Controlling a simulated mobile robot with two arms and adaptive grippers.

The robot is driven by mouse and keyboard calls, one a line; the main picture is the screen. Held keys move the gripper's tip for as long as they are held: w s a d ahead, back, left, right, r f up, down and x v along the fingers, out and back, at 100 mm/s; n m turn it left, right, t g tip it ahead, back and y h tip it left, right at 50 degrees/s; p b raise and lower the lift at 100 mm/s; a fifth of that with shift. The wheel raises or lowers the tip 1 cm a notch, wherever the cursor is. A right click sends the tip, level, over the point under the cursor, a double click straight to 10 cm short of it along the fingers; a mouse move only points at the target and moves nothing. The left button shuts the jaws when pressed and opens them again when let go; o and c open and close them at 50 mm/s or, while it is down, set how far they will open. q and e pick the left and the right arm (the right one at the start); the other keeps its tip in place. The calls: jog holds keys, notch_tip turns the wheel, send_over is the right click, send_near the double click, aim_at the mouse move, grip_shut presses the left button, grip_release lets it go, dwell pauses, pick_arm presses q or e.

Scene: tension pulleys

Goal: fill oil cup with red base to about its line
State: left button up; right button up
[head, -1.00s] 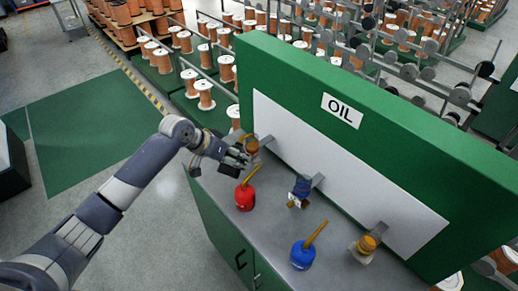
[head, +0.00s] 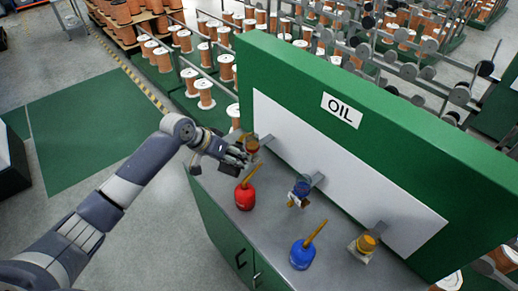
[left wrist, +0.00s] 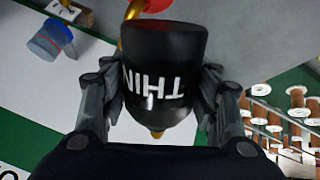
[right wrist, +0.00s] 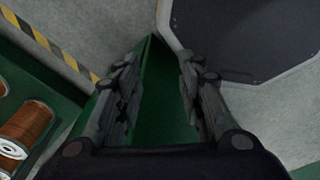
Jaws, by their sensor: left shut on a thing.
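My left gripper (head: 240,157) is shut on a black can lettered "THIN". The can (left wrist: 160,85) fills the middle of the left wrist view, its lettering upside down and a small brass tip towards the palm. The gripper is beside the leftmost oil cup (head: 251,144), which looks amber; I cannot tell its base colour or oil level, and the hand partly hides it. A blue-looking cup (head: 302,186) and an amber cup (head: 367,243) are mounted further right. My right gripper (right wrist: 155,95) is open and empty, away from the bench.
A red can (head: 245,198) and a blue can (head: 302,255), each with a brass spout, stand on the grey bench top. The green back panel with an "OIL" sign (head: 343,110) rises behind the cups. Copper spools (head: 204,95) stand beyond.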

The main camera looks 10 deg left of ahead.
pick_arm(q)
jog(key=shift+w+r+g+p, duration=0.1)
jog(key=shift+r+g+p, duration=0.4)
jog(key=shift+p, duration=0.45)
jog(key=shift+r, duration=0.2)
dwell(0.5)
jog(key=shift+p, duration=0.35)
jog(key=shift+r+g+p, duration=0.3)
jog(key=shift+r+p, duration=0.15)
jog(key=shift+p, duration=0.3)
jog(key=shift+w+r, duration=0.1)
dwell(0.7)
jog(key=shift+w+r+g+y+p, duration=0.1)
jog(key=shift+r+g+y+p, duration=0.3)
jog(key=shift+p, duration=0.4)
jog(key=shift+f, duration=0.1)
dwell(3.6)
